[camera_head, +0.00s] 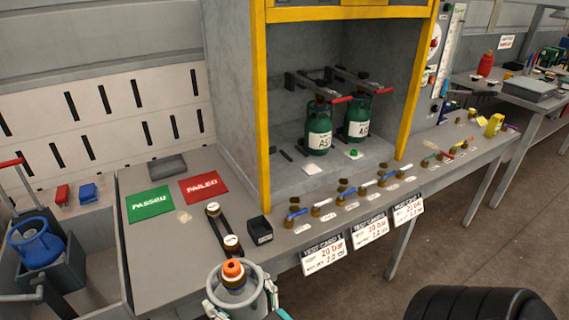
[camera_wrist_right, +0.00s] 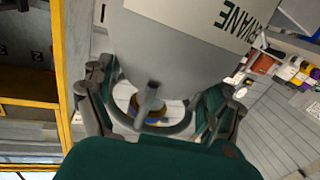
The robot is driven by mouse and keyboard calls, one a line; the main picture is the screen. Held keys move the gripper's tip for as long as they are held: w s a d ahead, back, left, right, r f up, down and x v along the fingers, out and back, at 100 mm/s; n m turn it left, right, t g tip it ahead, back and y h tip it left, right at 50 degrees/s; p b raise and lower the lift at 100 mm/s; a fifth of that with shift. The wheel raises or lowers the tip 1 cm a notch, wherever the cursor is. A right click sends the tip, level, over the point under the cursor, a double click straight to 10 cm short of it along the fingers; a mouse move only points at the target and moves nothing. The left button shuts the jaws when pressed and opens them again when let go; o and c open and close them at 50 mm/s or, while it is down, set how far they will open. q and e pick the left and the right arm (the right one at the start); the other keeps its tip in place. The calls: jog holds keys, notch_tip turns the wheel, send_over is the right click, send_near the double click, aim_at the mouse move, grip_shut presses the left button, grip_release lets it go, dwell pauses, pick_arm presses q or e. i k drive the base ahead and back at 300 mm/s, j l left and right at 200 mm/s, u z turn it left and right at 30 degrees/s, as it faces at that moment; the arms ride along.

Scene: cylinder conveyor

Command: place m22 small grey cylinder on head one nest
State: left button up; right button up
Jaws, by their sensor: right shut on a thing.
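My right gripper (camera_head: 240,293) is shut on a small grey cylinder (camera_head: 257,304) with an orange cap, at the bottom middle of the head view. In the right wrist view the gripper (camera_wrist_right: 160,112) closes around the collar end of the grey cylinder (camera_wrist_right: 170,60), which carries a pale printed label. The yellow-framed bay (camera_head: 262,110) stands beyond it. Inside are two test heads, and a green cylinder stands under each: a left one (camera_head: 319,128) and a right one (camera_head: 358,120). The nests beneath are mostly hidden, and I cannot tell which is head one. My left gripper is not in view.
The grey bench (camera_head: 160,255) holds a green PASSED mat (camera_head: 150,203), a red FAILED mat (camera_head: 204,186), a black box (camera_head: 260,230) and a row of brass valve fittings (camera_head: 342,190) along its front. A blue cylinder (camera_head: 36,246) sits in a grey holder at left.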

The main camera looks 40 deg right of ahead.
aim_at(273, 162)
jog(key=l+z, duration=0.2)
jog(key=l, duration=0.15)
jog(key=i+l+z, duration=0.4)
jog(key=l, duration=0.25)
jog(key=l+z, duration=0.15)
jog(key=l, duration=0.2)
